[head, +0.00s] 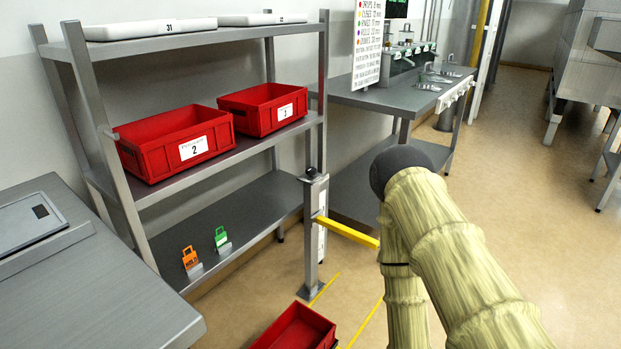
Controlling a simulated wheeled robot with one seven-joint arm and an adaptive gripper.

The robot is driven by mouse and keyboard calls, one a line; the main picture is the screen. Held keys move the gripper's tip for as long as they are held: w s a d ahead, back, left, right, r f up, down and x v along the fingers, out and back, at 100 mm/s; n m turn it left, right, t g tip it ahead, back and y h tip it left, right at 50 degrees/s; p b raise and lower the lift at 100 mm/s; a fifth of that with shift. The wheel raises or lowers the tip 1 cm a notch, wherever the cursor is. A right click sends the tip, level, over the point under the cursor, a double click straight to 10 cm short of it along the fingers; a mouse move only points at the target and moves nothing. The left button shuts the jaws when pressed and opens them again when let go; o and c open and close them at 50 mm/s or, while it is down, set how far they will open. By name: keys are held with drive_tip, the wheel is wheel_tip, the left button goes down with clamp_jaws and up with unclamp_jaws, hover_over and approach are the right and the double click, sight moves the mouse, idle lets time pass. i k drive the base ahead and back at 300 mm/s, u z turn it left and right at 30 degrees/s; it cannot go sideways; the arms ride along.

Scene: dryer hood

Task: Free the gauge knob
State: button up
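A grey metal post (312,235) stands on the floor in front of the shelf rack, with a small black knob (312,173) on its top. I cannot tell whether this is the gauge knob. A yellow bar (346,232) sticks out from the post to the right, toward my arm. My arm, in a pale cloth sleeve with a dark rounded joint, fills the lower right. My gripper is not in view. Small fittings (404,42) on the back bench are too small to make out.
The shelf rack (135,190) holds red bins (150,168) (240,128), with orange (189,258) and green (220,237) tags below. A red crate (318,325) sits on the floor near yellow lines. A grey bench (70,290) is at left. The right aisle floor (510,150) is clear.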

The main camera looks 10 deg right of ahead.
sight(310, 172)
drive_tip(key=k, duration=1.15)
drive_tip(key=z, duration=0.7)
drive_tip(key=i, duration=0.55)
drive_tip(key=z, duration=0.5)
drive_tip(key=i, duration=1.2)
drive_tip(key=u, duration=1.05)
drive_tip(key=i, duration=0.9)
drive_tip(key=u, duration=1)
